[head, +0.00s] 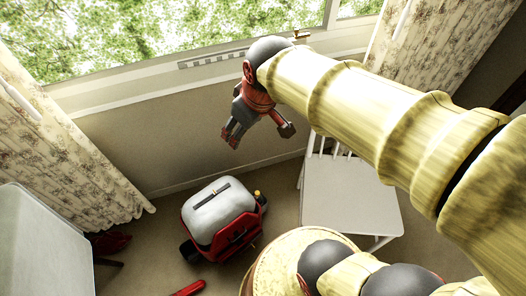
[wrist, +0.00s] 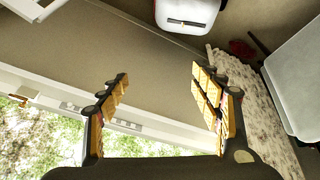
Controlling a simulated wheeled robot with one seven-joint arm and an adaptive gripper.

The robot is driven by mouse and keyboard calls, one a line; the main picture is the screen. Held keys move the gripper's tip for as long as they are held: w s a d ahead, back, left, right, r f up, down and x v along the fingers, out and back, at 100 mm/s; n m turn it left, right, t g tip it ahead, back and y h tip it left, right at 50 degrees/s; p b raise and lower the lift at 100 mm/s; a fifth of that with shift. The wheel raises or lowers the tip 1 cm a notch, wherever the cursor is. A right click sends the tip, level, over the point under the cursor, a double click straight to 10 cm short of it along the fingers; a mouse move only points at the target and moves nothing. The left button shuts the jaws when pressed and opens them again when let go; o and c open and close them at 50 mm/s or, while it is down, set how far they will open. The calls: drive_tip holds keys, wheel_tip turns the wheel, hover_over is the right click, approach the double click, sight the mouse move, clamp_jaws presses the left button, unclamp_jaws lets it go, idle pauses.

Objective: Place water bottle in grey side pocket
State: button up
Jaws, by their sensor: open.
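A suitcase or bag (head: 222,208) with a pale grey top and red sides stands on the floor in the head view. Its pale top (wrist: 187,10) shows at the top edge of the wrist view. Dark parts sit at its lower left and right; I cannot tell which is the grey side pocket. A small yellow item (head: 257,194) shows at its right side. A red elongated object (head: 188,288) lies on the floor at the bottom edge. I cannot tell whether either is the water bottle. My gripper (head: 232,138) is high, near the window wall, and open and empty in the wrist view (wrist: 160,80).
A white chair (head: 350,195) stands right of the suitcase. A pale table or cabinet (head: 40,235) is at the left, with a red item (head: 110,243) on the floor beside it. A window and curtains (head: 70,150) line the far wall. Some carpet around the suitcase is clear.

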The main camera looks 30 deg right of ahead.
drive_tip(key=s+m+t, duration=0.1)
drive_tip(key=s+m, duration=0.2)
drive_tip(key=s, duration=0.6)
drive_tip(key=shift+s+a+r+m, duration=0.3)
drive_tip(key=shift+r, duration=0.05)
